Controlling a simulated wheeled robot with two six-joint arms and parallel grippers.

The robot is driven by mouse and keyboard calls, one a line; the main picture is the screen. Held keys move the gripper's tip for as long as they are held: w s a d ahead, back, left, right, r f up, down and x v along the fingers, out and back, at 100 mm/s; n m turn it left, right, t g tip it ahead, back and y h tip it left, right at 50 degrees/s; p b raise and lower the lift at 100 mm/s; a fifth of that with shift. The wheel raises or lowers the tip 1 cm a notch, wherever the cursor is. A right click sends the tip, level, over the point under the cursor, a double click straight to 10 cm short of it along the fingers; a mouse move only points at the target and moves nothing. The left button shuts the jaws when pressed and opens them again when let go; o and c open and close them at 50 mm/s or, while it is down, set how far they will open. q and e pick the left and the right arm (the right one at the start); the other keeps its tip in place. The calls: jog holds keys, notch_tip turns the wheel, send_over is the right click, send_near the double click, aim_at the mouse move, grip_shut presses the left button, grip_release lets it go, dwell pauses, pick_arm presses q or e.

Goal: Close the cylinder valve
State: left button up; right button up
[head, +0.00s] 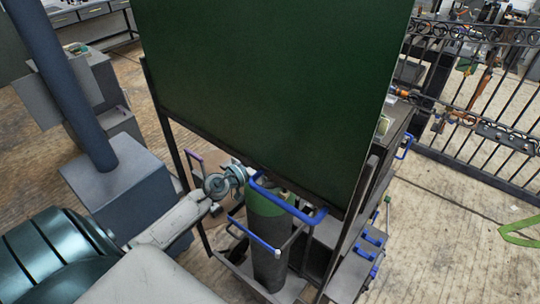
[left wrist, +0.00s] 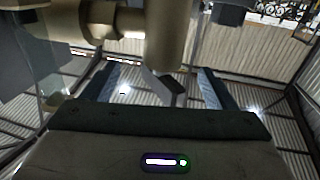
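The gas cylinder (head: 268,245), dark grey with a green shoulder, stands upright in a cart with a blue handle (head: 277,199). Its valve top is mostly hidden in the head view behind a large dark green panel. My left gripper (head: 240,174) is at the cylinder's top, partly hidden by that panel. In the left wrist view my left gripper (left wrist: 153,80) has its two fingers spread apart. A tan metal fitting (left wrist: 165,38), seemingly part of the valve assembly, is close beyond them. A dark piece (left wrist: 165,90) shows between the fingers; I cannot tell whether they touch it. My right gripper is not in view.
The dark green panel (head: 270,90) on a dark frame stands over the cylinder. A grey block with a dark post (head: 118,185) is at left. A drawer cabinet with blue handles (head: 365,250) is at right. A black railing (head: 480,130) stands behind; floor at right is mostly clear.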

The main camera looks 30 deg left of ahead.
pick_arm(q)
grip_shut()
dwell(1.4)
jog(key=shift+o, duration=0.4)
grip_release()
jog(key=b+v, duration=0.9)
jog(key=v, duration=0.1)
jog(key=shift+s, duration=0.3)
jog(key=shift+s+a, duration=0.1)
